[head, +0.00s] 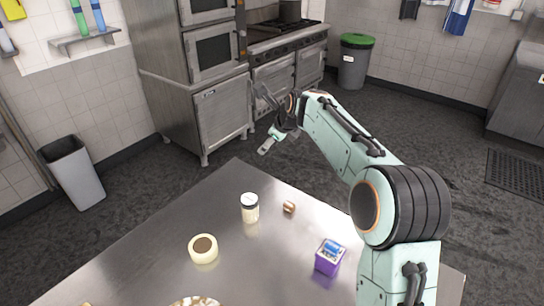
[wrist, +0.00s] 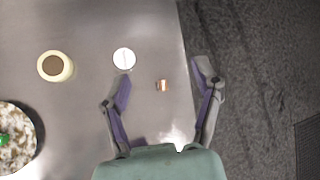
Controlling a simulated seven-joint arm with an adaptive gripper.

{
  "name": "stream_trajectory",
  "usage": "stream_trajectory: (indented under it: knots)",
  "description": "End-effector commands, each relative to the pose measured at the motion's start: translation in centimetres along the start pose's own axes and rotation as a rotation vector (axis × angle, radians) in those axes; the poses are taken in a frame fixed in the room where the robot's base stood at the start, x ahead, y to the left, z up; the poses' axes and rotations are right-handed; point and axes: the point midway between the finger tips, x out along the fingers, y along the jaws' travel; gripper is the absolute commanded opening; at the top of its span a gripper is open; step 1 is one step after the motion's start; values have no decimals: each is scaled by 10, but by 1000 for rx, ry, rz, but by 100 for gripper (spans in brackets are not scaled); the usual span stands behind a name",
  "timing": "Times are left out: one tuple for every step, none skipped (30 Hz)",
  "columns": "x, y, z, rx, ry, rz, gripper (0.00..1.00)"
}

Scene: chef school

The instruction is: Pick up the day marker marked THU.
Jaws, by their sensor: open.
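A small copper-brown object (head: 289,207) lies on the steel table near its far right edge. In the wrist view this small object (wrist: 162,86) shows a pale strip between brown ends and appears between my open fingers. It could be the day marker, but I cannot read THU on it or on anything else. My gripper (head: 264,121) is open and empty, raised above the table's far edge in the head view. Its two spread fingers also show in the wrist view (wrist: 162,78).
A white-lidded jar (head: 250,208) stands left of the small object. A cream roll (head: 203,249) is farther left, and a purple box with a blue top (head: 328,258) is nearer. A speckled round item (wrist: 15,150) is at the left. Bare steel table (head: 150,260) lies between them.

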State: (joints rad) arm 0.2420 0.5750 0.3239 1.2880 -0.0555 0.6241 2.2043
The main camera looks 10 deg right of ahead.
Motion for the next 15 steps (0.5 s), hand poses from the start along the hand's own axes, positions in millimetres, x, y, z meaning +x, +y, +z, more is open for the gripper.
stream_trajectory:
  knots:
    - [34, -10, -20, 84, -4, 19, 65]
    - [52, -14, -31, 124, -7, 27, 65]
    - [74, -17, -47, 167, -7, 43, 65]
    - [90, -18, -61, 198, -5, 54, 65]
    - [105, -16, -74, 228, -1, 70, 65]
    - [123, -13, -93, 267, 7, 91, 65]
    - [135, -8, -107, 293, 14, 108, 65]
    - [146, -3, -120, 318, 22, 125, 65]
    - [158, 5, -136, 347, 34, 149, 65]
    - [167, 12, -147, 365, 44, 167, 65]
    - [173, 18, -156, 381, 53, 181, 65]
    - [179, 24, -167, 398, 63, 195, 65]
    - [183, 27, -174, 408, 70, 202, 65]
    - [185, 29, -178, 415, 74, 206, 65]
    - [188, 30, -183, 422, 78, 208, 65]
